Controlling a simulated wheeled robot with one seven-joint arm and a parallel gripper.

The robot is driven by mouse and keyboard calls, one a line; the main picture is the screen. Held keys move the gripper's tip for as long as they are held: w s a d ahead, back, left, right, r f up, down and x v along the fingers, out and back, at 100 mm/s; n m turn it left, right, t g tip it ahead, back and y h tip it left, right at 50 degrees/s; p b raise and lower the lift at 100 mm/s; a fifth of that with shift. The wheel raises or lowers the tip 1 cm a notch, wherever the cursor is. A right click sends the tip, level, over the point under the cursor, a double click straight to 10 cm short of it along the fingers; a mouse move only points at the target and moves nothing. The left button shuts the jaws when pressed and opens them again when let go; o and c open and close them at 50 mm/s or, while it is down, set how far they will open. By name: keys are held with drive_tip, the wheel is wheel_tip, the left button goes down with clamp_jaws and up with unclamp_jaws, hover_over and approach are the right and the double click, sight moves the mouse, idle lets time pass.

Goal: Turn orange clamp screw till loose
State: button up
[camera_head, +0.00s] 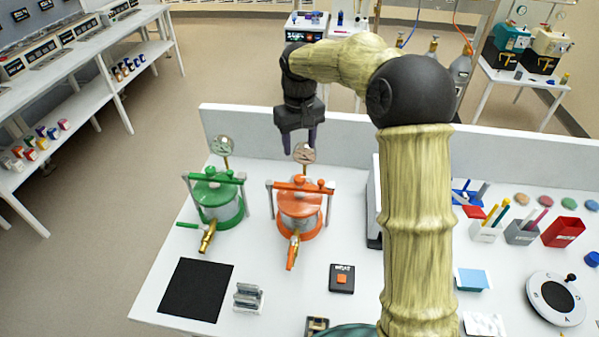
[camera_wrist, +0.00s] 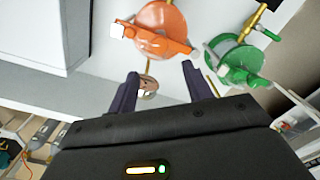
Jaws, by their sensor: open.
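The orange vessel (camera_head: 300,209) stands on the white table with an orange clamp bar (camera_head: 304,186) across its lid. The clamp screw is too small to pick out clearly. A round gauge (camera_head: 304,154) rises behind the vessel. My gripper (camera_head: 299,144) is open and empty, pointing down above the table, behind the orange vessel and near the gauge. In the wrist view the orange vessel (camera_wrist: 160,27) lies beyond the open fingers (camera_wrist: 160,72), apart from them, and the gauge (camera_wrist: 148,86) shows between them.
A green vessel (camera_head: 217,197) with a similar bar stands left of the orange one. A black mat (camera_head: 196,289), a small metal holder (camera_head: 248,297) and a black box with an orange button (camera_head: 342,279) lie in front. A low white wall (camera_head: 240,133) runs behind.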

sight(300, 178)
wheel_tip(300, 178, down, 11)
drive_tip(key=shift+f+p, duration=0.1)
drive_tip(key=shift+p, duration=0.95)
drive_tip(key=c, duration=1)
